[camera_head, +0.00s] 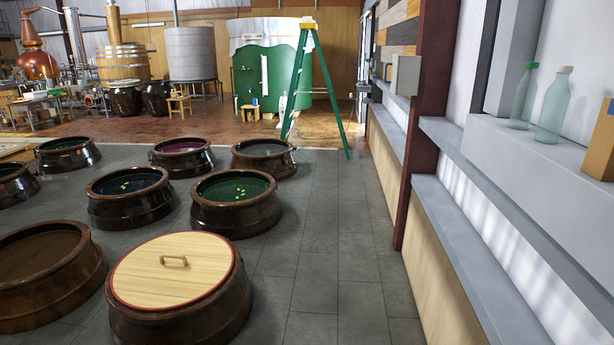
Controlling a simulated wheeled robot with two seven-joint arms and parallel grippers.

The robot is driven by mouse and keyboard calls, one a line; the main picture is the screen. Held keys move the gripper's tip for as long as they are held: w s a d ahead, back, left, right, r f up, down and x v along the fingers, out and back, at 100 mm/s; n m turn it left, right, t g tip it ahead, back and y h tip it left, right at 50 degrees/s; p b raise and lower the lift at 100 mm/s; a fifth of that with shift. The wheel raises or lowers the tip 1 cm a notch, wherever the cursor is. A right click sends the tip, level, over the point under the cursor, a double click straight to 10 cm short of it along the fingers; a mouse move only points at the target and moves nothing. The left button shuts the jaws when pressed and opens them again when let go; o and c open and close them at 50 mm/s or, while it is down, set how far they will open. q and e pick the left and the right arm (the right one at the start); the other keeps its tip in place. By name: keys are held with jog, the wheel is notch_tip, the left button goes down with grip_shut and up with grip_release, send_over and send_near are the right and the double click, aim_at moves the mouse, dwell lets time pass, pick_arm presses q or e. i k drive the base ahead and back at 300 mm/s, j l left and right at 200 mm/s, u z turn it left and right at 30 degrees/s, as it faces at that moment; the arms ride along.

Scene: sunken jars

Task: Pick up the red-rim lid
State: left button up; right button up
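The red-rim lid (150,283) is a round, pale wooden slatted disc with a thin red edge. It lies flat on top of a brown sunken jar (190,325) at the lower left of the head view, covering its mouth. A small wooden bar handle (173,261) stands up near the lid's middle. Neither of my grippers is in view.
Several open brown jars stand in the tiled floor, including a brown-filled one (40,265) at left and a green-filled one (235,205) behind. A green stepladder (298,80) stands farther back.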

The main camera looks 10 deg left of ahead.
aim_at(175, 271)
jog(key=i+u, duration=0.1)
jog(key=i, duration=0.5)
jog(key=i+l+u, duration=0.1)
jog(key=i, duration=0.55)
jog(key=i+l+u, duration=0.1)
jog(key=i, duration=0.5)
jog(key=i+j+u, duration=0.2)
jog(key=i+u, duration=0.75)
jog(key=i+l+u, duration=0.15)
jog(key=i+u, duration=0.45)
jog(key=i, duration=0.35)
